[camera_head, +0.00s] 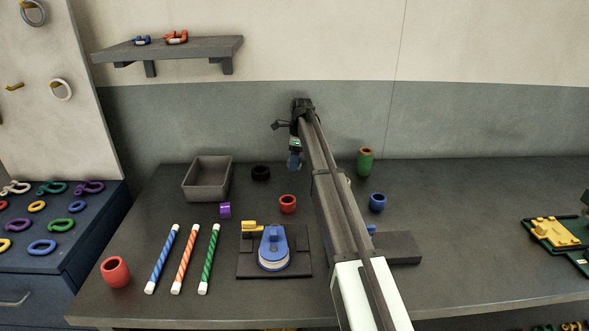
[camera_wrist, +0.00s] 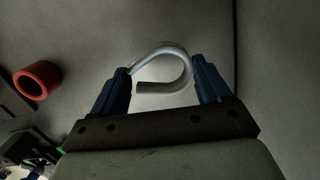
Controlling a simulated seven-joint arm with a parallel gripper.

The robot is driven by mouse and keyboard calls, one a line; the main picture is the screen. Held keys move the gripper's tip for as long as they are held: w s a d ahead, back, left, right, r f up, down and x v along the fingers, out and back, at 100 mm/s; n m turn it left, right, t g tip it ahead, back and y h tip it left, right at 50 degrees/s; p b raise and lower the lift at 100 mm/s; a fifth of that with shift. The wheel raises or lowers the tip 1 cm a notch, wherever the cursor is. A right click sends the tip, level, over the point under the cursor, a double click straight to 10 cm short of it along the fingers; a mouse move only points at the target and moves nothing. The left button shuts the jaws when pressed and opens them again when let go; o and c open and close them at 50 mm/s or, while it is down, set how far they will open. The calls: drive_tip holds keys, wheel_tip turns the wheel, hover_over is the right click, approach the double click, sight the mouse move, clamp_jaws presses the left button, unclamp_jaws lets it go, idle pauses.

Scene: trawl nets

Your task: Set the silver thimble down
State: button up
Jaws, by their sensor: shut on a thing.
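The silver thimble (camera_wrist: 188,70) shows in the wrist view as a pale, curved, hook-like loop between my blue fingers. My gripper (camera_wrist: 161,78) is shut on it, with one finger at each side of the loop. In the head view my gripper (camera_head: 295,160) hangs over the back part of the table, between the grey bin and the green cup. The thimble cannot be made out there. How high it is above the table is hard to tell.
The grey bin (camera_head: 186,183) and a black ring (camera_head: 261,173) are left of my gripper. A red ring-like piece (camera_head: 288,204) lies nearer the front. A green cup (camera_head: 365,161) and a blue piece (camera_head: 377,203) are to the right. The table's right part (camera_head: 460,210) is largely clear.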

drive_tip(key=shift+f, duration=1.95)
drive_tip(key=shift+f, duration=0.1)
drive_tip(key=o, duration=1)
drive_tip(key=shift+o, duration=0.2)
drive_tip(key=r, duration=0.4)
drive_tip(key=d+r, duration=0.1)
drive_tip(key=r, duration=0.7)
drive_tip(key=shift+s+d, duration=0.1)
drive_tip(key=shift+d, duration=0.1)
